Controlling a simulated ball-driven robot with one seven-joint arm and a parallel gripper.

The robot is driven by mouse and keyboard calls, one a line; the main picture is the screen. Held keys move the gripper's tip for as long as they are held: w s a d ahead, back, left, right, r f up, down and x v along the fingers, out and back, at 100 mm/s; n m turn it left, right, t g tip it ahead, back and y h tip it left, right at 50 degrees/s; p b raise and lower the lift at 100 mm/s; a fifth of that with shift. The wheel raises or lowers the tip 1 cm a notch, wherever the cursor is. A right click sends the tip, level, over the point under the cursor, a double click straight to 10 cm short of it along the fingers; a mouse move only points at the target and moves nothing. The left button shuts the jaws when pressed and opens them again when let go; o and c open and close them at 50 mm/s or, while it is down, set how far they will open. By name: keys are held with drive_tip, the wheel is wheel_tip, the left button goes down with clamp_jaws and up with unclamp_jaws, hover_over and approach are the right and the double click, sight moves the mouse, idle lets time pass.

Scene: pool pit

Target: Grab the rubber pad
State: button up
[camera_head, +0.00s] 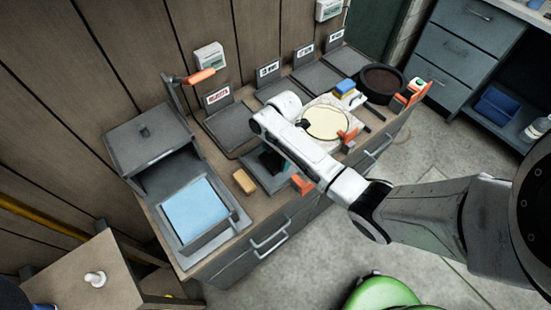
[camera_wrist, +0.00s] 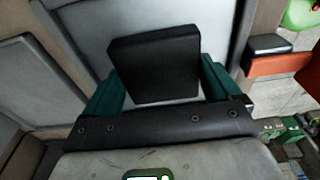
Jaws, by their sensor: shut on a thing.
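The rubber pad (camera_wrist: 155,68) is a black square block in the wrist view. It sits between the two teal fingers of my gripper (camera_wrist: 160,82), which are shut on its sides. Beneath it in that view is a pale grey flat surface. In the head view my gripper (camera_head: 281,161) points down over a grey tray (camera_head: 279,183) at the middle of the counter. A dark patch of the pad (camera_head: 267,162) shows beside it, partly hidden by my arm. I cannot tell whether the pad touches the tray.
A tan block (camera_head: 244,182) and a blue-surfaced tray (camera_head: 196,209) lie to the left. A round cream disc (camera_head: 327,122), a blue and yellow sponge (camera_head: 345,89) and a dark round bowl (camera_head: 382,82) are to the right. Orange clamps (camera_head: 303,184) line the front edge.

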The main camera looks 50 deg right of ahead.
drive_tip(key=c, duration=0.3)
drive_tip(key=shift+r, duration=0.15)
